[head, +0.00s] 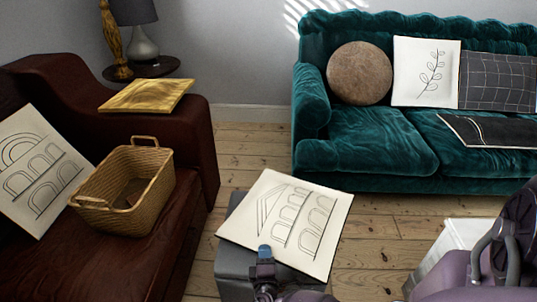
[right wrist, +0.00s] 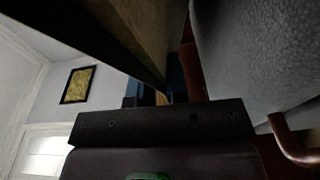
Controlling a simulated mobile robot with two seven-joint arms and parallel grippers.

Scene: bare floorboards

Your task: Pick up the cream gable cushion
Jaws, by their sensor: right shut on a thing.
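The cream gable cushion (head: 290,222), with a line-drawn gable and arches, is in the lower middle of the head view. It lies flat or slightly tilted over a grey block-like seat (head: 233,262); I cannot tell whether it rests on it. My right gripper (head: 265,254) is shut on the cushion's near edge. In the right wrist view a shadowed tan surface (right wrist: 145,35), likely the cushion, runs down to the blue fingertips (right wrist: 175,80). The fingers are mostly hidden there. My left gripper is not in view.
A dark red sofa (head: 120,260) on the left holds a cream arch cushion (head: 38,175), a wicker basket (head: 155,165) and a gold cushion (head: 147,95). A teal sofa (head: 365,145) with several cushions stands behind. Bare floorboards (head: 245,150) lie between them.

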